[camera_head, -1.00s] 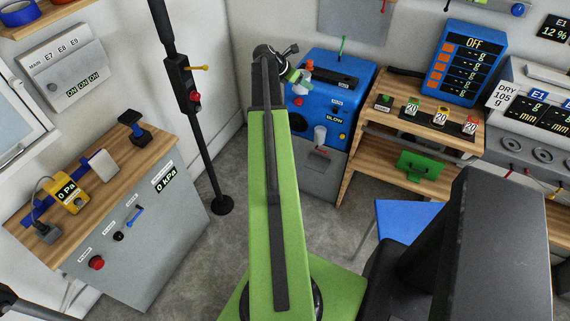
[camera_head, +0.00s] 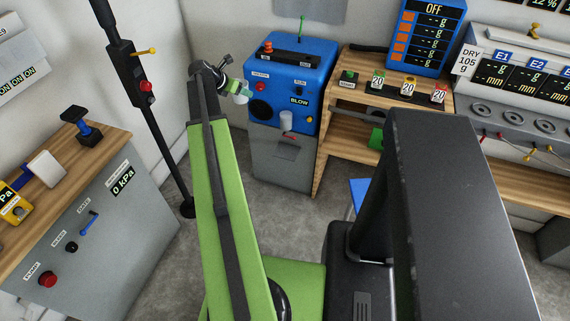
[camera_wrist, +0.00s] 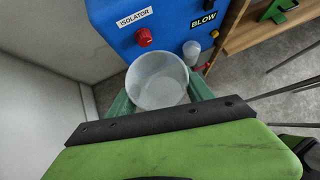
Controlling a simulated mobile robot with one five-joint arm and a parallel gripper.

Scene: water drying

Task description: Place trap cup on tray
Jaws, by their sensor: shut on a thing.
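My gripper (camera_wrist: 160,95) is shut on a translucent, whitish cup, which I take to be the trap cup (camera_wrist: 158,82). The cup sits between the green fingers, and I look down into its open mouth; it appears empty. In the head view my gripper (camera_head: 240,88) is at the arm's far end, left of the blue machine, and the cup shows only as a small pale shape. I cannot tell which surface is the tray; a dark strip (camera_head: 392,93) with several tags marked 20 lies on the wooden bench.
The blue machine (camera_head: 290,75) stands on a grey cabinet, with another pale cylinder (camera_head: 286,121) on its front. A wooden bench (camera_head: 345,66) and the meter panel are to the right. A black pole (camera_head: 150,120) and a left bench are nearby. Grey floor between is open.

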